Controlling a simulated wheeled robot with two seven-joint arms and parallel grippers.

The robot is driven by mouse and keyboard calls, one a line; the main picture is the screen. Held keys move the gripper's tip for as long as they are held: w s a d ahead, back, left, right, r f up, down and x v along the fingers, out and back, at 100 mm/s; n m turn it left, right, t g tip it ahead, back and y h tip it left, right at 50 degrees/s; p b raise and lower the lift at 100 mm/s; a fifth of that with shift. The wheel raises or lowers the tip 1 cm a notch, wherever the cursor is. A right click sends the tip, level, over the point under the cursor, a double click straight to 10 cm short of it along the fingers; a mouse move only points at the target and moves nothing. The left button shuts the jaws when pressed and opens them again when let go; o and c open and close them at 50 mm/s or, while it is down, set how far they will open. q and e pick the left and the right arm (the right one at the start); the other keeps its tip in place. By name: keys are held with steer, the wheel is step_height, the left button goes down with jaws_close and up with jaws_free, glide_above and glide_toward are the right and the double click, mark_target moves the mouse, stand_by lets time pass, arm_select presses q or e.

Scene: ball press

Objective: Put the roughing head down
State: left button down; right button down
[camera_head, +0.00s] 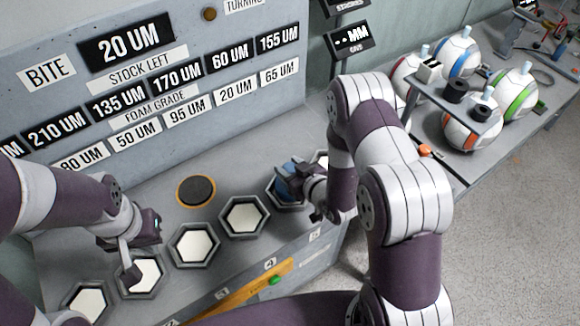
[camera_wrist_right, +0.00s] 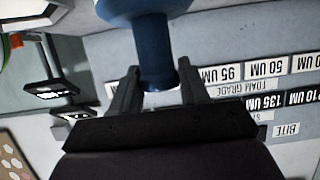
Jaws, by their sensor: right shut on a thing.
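The roughing head, a blue spool-like piece (camera_wrist_right: 150,45), is between the two fingers of my right gripper (camera_wrist_right: 155,90) in the right wrist view. In the head view the blue head (camera_head: 288,186) shows at a hexagonal holder (camera_head: 291,207) toward the right end of the row. My right gripper (camera_head: 306,190) is shut on it from the right side. Whether the head touches the holder's floor is hidden. My left gripper (camera_head: 129,262) hangs over another hexagonal holder (camera_head: 152,290) at lower left, and its finger gap is unclear.
Several hexagonal holders with pale floors line the bench, including one (camera_head: 245,217) left of the blue head. A dark round pad (camera_head: 196,190) lies behind them. A grey panel with labels (camera_head: 250,95) rises at the back. Several striped balls (camera_head: 457,52) stand on the right-hand table.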

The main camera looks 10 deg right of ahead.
steer(key=c, duration=0.5)
jaws_free()
steer(key=shift+c, duration=0.2)
steer(key=shift+r+p, duration=0.25)
steer(key=shift+p, duration=0.1)
steer(key=s+d+r+m+g+h+b, duration=0.15)
steer(key=s+d+r+g+h, duration=0.4)
steer(key=s, duration=0.55)
steer(key=s+a+r+m+g, duration=0.1)
steer(key=s+r+m+g, duration=0.1)
steer(key=s+r+g, duration=0.2)
steer(key=s+g+y, duration=0.1)
steer(key=s+g, duration=0.1)
steer(key=s, duration=0.2)
steer(key=shift+r, duration=0.4)
